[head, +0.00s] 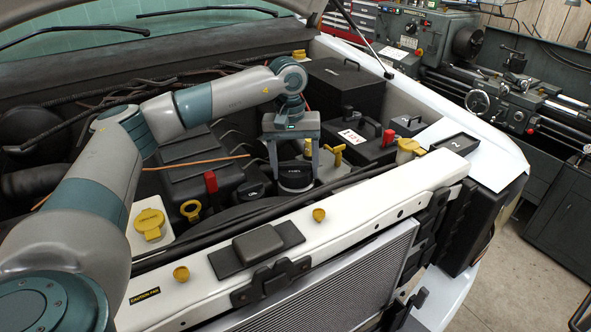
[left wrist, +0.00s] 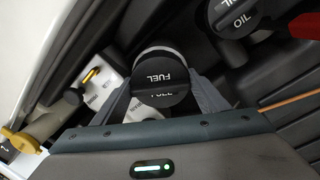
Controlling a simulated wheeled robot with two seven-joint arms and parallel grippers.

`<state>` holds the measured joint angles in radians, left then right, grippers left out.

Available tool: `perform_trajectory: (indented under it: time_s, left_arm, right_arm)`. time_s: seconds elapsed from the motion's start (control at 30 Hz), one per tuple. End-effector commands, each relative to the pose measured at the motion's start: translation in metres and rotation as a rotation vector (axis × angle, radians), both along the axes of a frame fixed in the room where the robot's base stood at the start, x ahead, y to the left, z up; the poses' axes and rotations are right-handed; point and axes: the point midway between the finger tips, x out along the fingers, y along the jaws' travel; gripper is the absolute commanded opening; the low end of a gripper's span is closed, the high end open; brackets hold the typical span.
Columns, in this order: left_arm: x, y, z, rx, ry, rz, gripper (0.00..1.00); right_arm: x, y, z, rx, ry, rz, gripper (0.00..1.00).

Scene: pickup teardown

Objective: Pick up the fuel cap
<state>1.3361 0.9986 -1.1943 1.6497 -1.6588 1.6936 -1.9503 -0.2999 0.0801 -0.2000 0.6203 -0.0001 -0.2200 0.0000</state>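The fuel cap (head: 296,177) is a round black cap on a pale ring and neck in the engine bay. In the left wrist view the cap (left wrist: 163,76) reads FUEL and lies between my fingers. My left gripper (head: 294,172) points down over the cap, one finger on each side. Its fingers stand wide apart, near the ends of the gripper body, and look open. In the left wrist view the gripper (left wrist: 162,97) has its fingers close to the cap's sides; contact is hard to tell. My right gripper is not in view.
An oil cap (left wrist: 236,18) is close beside the fuel cap. A red-handled dipstick (head: 211,182) and yellow cap (head: 150,224) stand to the left. The white front crossmember (head: 370,196) runs in front. A black battery box (head: 360,140) and tray (head: 454,144) are to the right.

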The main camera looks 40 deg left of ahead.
Motion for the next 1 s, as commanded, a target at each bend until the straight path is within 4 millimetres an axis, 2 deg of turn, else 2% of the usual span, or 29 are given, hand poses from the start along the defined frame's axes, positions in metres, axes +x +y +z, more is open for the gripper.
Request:
perform_trajectory:
  time_s: [0.03,0.07,0.1,0.53,0.67,0.83,1.0]
  left_arm:
    - [0.0,0.0,0.0,0.0,0.0,0.0,0.54]
    - [0.0,0.0,0.0,0.0,0.0,0.0,0.46]
    - [0.0,0.0,0.0,0.0,0.0,0.0,0.46]
    - [0.0,0.0,0.005,0.0,0.0,0.0,0.46]
    - [0.001,0.0,0.014,-0.001,-0.003,0.0,0.46]
    - [0.001,-0.001,0.038,-0.001,-0.006,-0.001,0.46]
    - [0.003,-0.036,0.057,-0.001,-0.004,-0.006,0.46]
  right_arm:
    - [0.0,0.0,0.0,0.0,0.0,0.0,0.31]
    - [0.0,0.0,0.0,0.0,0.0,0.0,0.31]
    - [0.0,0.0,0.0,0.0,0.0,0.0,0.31]
    - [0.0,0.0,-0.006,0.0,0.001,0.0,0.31]
    - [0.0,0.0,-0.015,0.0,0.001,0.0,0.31]
    - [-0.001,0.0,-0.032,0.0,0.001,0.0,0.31]
    - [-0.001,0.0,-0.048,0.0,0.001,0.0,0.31]
